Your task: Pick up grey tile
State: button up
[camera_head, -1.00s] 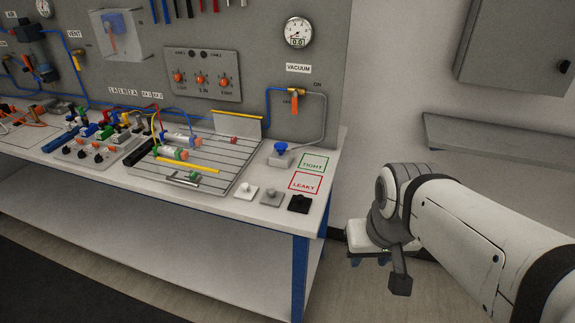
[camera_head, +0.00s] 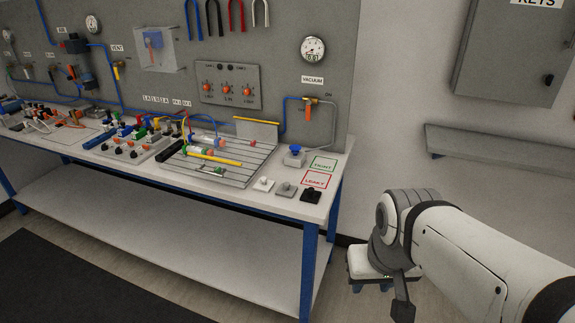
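The grey tile (camera_head: 286,190) lies near the front right edge of the workbench, with a small knob-like piece on top. It sits between a white tile (camera_head: 263,185) on its left and a black tile (camera_head: 311,195) on its right. My arm comes in from the right, beyond the bench's right end. A dark piece hanging below its wrist appears to be my gripper (camera_head: 403,308). It is well right of and apart from the grey tile, and its fingers cannot be made out.
Behind the tiles are green TIGHT (camera_head: 323,164) and red LEAKY (camera_head: 316,179) squares and a blue-topped grey block (camera_head: 294,156). A slotted plate (camera_head: 225,169) with cylinders lies left. A white stool-like object (camera_head: 361,263) stands on the floor behind my arm.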

aim_at(285, 189)
jog(key=u, duration=0.05)
jog(key=i, duration=0.9)
jog(key=z, duration=0.05)
